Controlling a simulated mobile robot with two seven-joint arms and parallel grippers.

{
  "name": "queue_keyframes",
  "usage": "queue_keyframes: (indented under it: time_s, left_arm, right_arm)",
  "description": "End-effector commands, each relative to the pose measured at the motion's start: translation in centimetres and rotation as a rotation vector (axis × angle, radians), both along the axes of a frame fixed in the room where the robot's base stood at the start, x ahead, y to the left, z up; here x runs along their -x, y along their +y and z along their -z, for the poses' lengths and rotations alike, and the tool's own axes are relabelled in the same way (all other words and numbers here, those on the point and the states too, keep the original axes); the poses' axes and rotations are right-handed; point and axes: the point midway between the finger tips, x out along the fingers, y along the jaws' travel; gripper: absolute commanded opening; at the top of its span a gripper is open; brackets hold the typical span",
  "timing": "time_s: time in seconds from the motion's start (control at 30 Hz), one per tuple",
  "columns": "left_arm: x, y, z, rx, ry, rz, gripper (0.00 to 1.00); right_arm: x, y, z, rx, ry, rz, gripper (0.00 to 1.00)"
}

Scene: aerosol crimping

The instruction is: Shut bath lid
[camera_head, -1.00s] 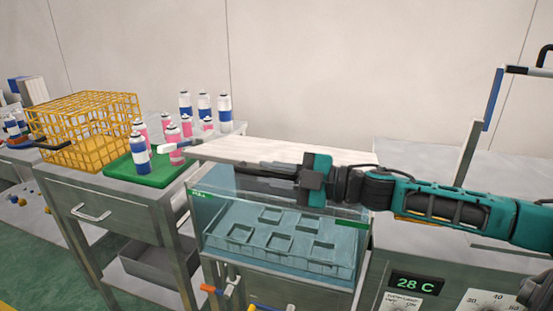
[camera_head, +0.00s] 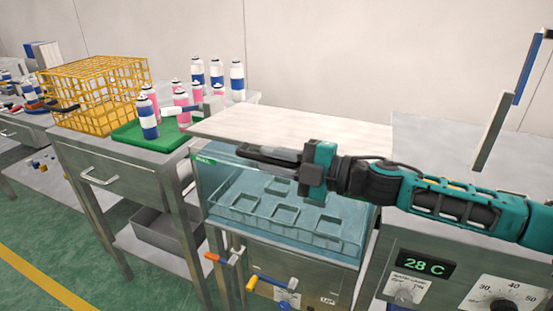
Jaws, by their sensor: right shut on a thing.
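The water bath (camera_head: 228,225) is a glass-walled tank with blue water and square pockets inside. A pale flat panel (camera_head: 240,120) lies behind its top; I cannot tell whether this is part of the lid. My right gripper (camera_head: 268,155) comes in from the right and lies over the upper part of the bath, fingers pointing left. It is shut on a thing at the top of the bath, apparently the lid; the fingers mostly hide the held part. The lid's outline and angle are hard to make out. My left gripper cannot be made out.
A yellow wire basket (camera_head: 95,78) and a green mat (camera_head: 160,140) with spray cans stand on the left cart. More cans (camera_head: 237,80) stand behind. A cabinet with a 28 C display (camera_head: 427,266) is at the right. Coloured handles (camera_head: 270,285) stick out below the bath.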

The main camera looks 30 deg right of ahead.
Motion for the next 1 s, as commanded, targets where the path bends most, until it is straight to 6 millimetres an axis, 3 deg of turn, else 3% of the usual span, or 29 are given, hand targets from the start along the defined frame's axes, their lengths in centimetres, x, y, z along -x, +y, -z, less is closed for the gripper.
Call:
queue_keyframes:
  time_s: [0.13,0.17,0.37,0.77,0.87,1.0]
  left_arm:
    - [0.1,0.0,0.1,-0.001,0.003,0.0,0.45]
    - [0.1,0.0,0.1,-0.001,0.004,0.0,0.45]
    - [0.4,0.0,0.4,-0.001,0.011,-0.001,0.45]
    - [0.4,0.1,0.4,-0.001,0.012,-0.001,0.45]
    - [0.4,0.1,0.0,-0.003,0.011,-0.001,0.45]
    - [0.4,0.2,-0.6,-0.006,0.007,-0.003,0.45]
  right_arm:
    - [-0.2,-0.2,-0.1,0.001,-0.002,0.009,0.0]
    - [-0.2,-0.2,-0.1,0.001,-0.002,0.009,0.23]
    - [-0.1,-0.2,-0.2,0.001,-0.002,0.005,0.4]
    - [0.0,0.0,-0.5,0.001,-0.004,0.001,0.4]
    - [-0.1,0.0,-1.5,0.002,-0.007,0.0,0.4]
    - [0.0,0.0,-4.3,0.005,-0.01,-0.001,0.4]
